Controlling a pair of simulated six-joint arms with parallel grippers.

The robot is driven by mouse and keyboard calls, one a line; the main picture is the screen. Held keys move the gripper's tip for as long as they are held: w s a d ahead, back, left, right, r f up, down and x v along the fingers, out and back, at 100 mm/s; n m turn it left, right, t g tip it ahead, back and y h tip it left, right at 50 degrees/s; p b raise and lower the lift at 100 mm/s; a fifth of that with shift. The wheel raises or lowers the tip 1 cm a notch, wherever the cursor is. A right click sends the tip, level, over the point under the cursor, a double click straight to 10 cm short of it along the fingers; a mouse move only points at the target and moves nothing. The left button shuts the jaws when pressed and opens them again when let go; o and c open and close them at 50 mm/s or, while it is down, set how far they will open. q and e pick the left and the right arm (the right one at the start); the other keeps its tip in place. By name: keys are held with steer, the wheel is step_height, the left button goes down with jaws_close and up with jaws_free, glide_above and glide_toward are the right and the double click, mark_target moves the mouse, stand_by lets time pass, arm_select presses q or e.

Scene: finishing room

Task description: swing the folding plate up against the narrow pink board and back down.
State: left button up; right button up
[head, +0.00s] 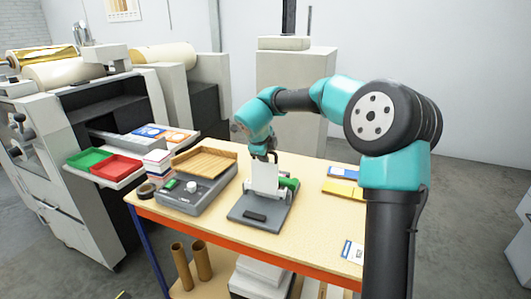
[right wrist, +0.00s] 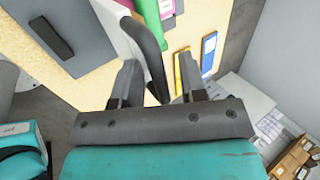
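The folding plate (head: 265,178) is white and stands about upright on its grey base (head: 240,211) in the head view. My right gripper (head: 264,154) is at its top edge. In the right wrist view the gripper's fingers (right wrist: 158,84) are spread, with a dark curved bar (right wrist: 151,48) between them; I cannot tell whether they touch it. The white plate's edge (right wrist: 116,36) shows beside that bar. A green part (head: 289,183) is right of the plate. A small pink patch (right wrist: 168,9), perhaps the pink board, shows in the right wrist view; in the head view the board is hidden. My left gripper is out of view.
A grey tray unit (head: 184,203) with a wooden ribbed piece (head: 204,160) stands left of the base. Blue and yellow blocks (head: 343,189) lie to the right. A card (head: 352,251) lies near the front right edge. The table is bare between these.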

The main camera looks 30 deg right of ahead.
steer(key=v, duration=1.7)
steer(key=shift+r, duration=0.15)
steer(key=shift+s+a, duration=0.1)
